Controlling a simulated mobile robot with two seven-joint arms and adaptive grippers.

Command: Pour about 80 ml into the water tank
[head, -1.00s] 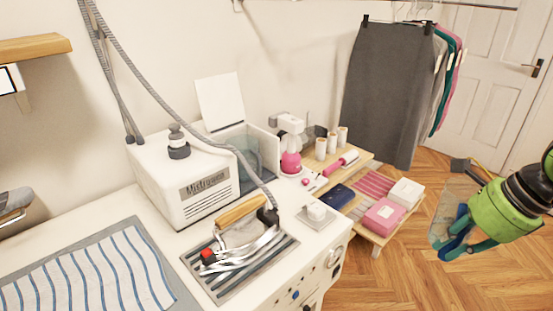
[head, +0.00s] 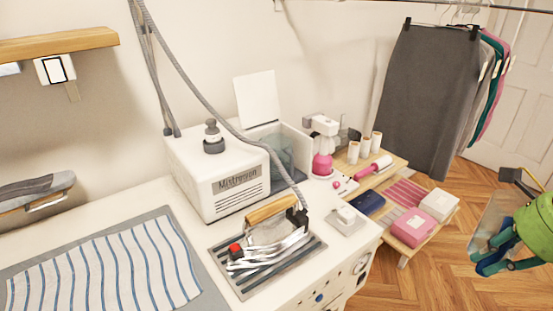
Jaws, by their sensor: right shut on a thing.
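The white steam station (head: 225,183) on the table has a water tank (head: 282,152) in its right side, a see-through bluish box behind a white wall. A white panel (head: 257,100) stands upright behind the tank, which looks open at the top. My right gripper (head: 492,262), with blue and teal fingers, is at the right edge, over the floor and well away from the tank. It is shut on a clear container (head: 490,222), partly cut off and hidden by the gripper. I cannot tell its water level. My left gripper is not in view.
A steam iron (head: 268,238) lies on a striped rest in front of the station, its grey hose arching above. A low wooden shelf with pink (head: 413,228) and white boxes stands to the right. A striped cloth (head: 95,270) covers the left. Skirts hang behind.

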